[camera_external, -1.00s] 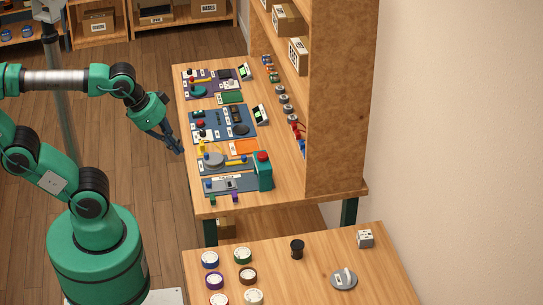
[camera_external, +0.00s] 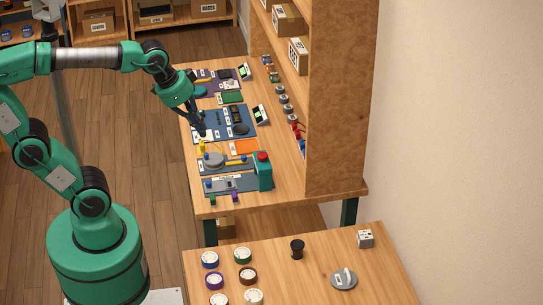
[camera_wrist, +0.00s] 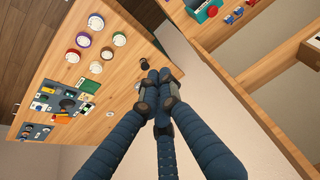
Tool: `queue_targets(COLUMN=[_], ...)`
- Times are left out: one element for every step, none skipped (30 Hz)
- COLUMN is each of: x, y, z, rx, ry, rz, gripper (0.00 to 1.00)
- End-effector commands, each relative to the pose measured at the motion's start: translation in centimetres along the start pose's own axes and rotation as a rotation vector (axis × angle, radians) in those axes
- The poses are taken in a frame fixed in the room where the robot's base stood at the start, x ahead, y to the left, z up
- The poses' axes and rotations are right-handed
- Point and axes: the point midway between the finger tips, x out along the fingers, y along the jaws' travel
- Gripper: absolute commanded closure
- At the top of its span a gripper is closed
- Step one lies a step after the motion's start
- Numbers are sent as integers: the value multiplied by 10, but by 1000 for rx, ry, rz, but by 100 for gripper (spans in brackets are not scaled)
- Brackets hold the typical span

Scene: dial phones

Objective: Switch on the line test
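No line test label can be read in either view, so I cannot tell which control it is. Several panels with small controls lie on the long bench (camera_external: 285,190). The middle blue panel (camera_external: 222,118) has dark parts and a white strip. The near blue-grey panel (camera_external: 246,186) sits beside a teal box (camera_external: 263,175) with a red button. My gripper (camera_external: 202,132) is over the left edge of the middle panel, pointing down; contact cannot be told. In the wrist view its blue fingers (camera_wrist: 158,82) come together, with nothing seen between them.
A tall wooden shelf (camera_external: 340,100) stands along the bench's right side. The nearer table (camera_external: 300,280) holds several coloured rings, a black spool (camera_external: 297,248) and a grey disc (camera_external: 343,280). An orange sheet (camera_external: 244,147) lies beside the middle panel.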

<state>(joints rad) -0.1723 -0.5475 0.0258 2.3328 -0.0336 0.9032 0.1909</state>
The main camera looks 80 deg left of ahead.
Motion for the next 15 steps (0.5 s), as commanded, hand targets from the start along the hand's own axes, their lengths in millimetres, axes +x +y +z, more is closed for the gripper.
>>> queue_targets(x=[3, 4, 6, 8, 9, 12, 14, 15, 18, 20, 22, 25, 27, 30, 33], y=[-10, -15, -22, -27, -32, -40, -45, -51, -59, -65, -71, -79, -86, -92, -101], z=[-9, -14, -20, -24, -29, -35, -39, -44, -49, -53, -57, -62, -66, -69, -74], rx=[-3, -3, -1, 0, 1, 1, 2, 2, 3, 3, 4, 4, 5, 6, 5], ry=[-10, -14, -20, -24, -28, -33, -38, -42, -48, -52, -55, -62, -65, -70, -75], rz=[-5, -7, -10, -12, -14, -16, -17, -19, -20, -21, -23, -24, -25, -26, -27], gripper=[100, 100, 100, 100, 100, 100, 100, 100, 100, 100, 100, 100, 100, 100, 100])
